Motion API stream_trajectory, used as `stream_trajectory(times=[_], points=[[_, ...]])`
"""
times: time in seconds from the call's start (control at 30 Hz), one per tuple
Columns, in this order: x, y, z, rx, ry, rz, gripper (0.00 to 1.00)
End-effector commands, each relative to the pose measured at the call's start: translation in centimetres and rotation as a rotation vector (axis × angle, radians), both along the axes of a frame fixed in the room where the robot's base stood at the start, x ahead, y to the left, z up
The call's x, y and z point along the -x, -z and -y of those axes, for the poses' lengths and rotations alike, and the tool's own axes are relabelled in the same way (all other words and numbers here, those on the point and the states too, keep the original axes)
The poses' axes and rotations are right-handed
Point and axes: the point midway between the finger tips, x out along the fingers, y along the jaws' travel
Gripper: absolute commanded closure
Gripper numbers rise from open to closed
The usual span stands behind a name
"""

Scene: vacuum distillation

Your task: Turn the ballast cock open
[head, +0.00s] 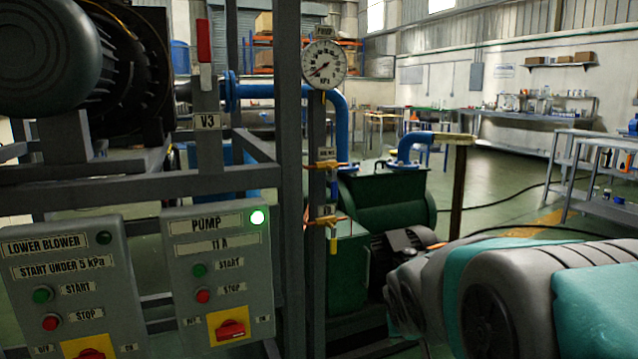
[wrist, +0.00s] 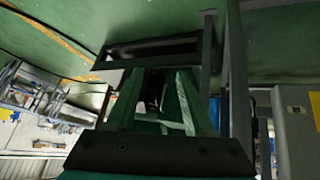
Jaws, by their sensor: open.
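A post (head: 317,200) in the middle of the head view carries two small cocks. The upper cock (head: 325,165) has an orange-yellow lever lying across the post. The lower cock (head: 330,220) has an orange pipe and a yellow lever (head: 333,243) hanging down. Their tags are too small to read, so I cannot tell which is the ballast cock. My gripper (wrist: 160,78) shows in the wrist view beyond a dark bolted bar and is open, with no object seen held. In the head view its fingers are hidden beyond my arm, right of the post.
The green pump (head: 392,200) with blue pipes stands behind the post. A kPa gauge (head: 324,64) tops the post. The pump control box (head: 220,270), its lamp lit, and the lower blower box (head: 70,290) stand left. A grey upright (head: 289,130) is close beside the post.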

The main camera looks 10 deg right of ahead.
Motion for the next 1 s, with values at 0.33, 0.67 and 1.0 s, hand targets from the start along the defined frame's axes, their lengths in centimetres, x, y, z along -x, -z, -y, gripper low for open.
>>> stream_trajectory(times=[0.33, 0.67, 1.0], points=[[-19.7, -12.6, -0.8, -0.005, -0.181, 0.605, 0.47], [-26.7, -19.4, -6.7, -0.14, -0.444, 0.921, 0.47], [-28.1, -20.0, -7.9, -0.164, -0.484, 0.952, 0.47]])
